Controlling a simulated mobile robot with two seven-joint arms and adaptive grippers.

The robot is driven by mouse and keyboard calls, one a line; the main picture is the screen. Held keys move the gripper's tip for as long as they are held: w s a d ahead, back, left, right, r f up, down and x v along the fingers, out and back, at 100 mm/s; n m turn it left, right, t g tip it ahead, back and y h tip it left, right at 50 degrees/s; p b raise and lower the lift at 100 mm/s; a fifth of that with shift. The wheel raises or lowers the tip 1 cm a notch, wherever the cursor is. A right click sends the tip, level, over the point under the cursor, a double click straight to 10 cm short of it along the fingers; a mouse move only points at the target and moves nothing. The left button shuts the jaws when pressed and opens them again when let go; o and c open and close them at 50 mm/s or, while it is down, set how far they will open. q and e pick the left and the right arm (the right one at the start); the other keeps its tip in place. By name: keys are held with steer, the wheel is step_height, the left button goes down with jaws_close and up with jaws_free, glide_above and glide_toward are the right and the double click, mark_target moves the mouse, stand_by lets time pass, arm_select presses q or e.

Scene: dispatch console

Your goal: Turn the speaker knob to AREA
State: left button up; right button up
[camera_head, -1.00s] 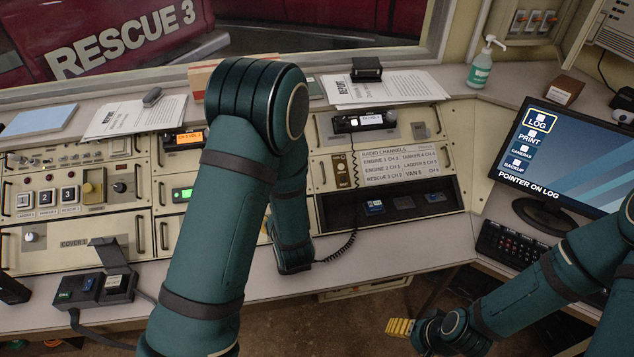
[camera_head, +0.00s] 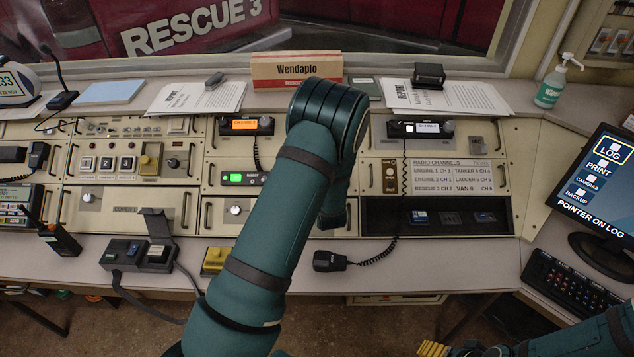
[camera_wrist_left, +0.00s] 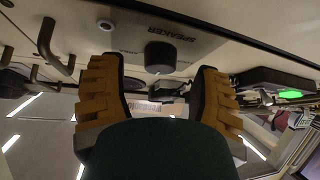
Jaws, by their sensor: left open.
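The speaker knob (camera_wrist_left: 160,57) shows dark in the left wrist view, below the upside-down SPEAKER label. My left gripper (camera_wrist_left: 155,85) is open, with one yellow ridged finger on each side of the knob in the wrist picture; no contact shows. My right gripper (camera_head: 432,349) is only partly visible at the bottom edge.
A hand microphone (camera_head: 330,262) with a coiled cord lies on the desk. A black switch box (camera_head: 125,250) stands at the left. Panel handles (camera_wrist_left: 47,40) stick out near the knob in the wrist view. A monitor (camera_head: 600,185) and keyboard (camera_head: 575,295) are at the right.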

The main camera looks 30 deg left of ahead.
arm_select(q)
steer(key=shift+w+a+f, duration=0.25)
steer(key=shift+w+a, duration=0.1)
steer(key=shift+w, duration=0.1)
jaws_close()
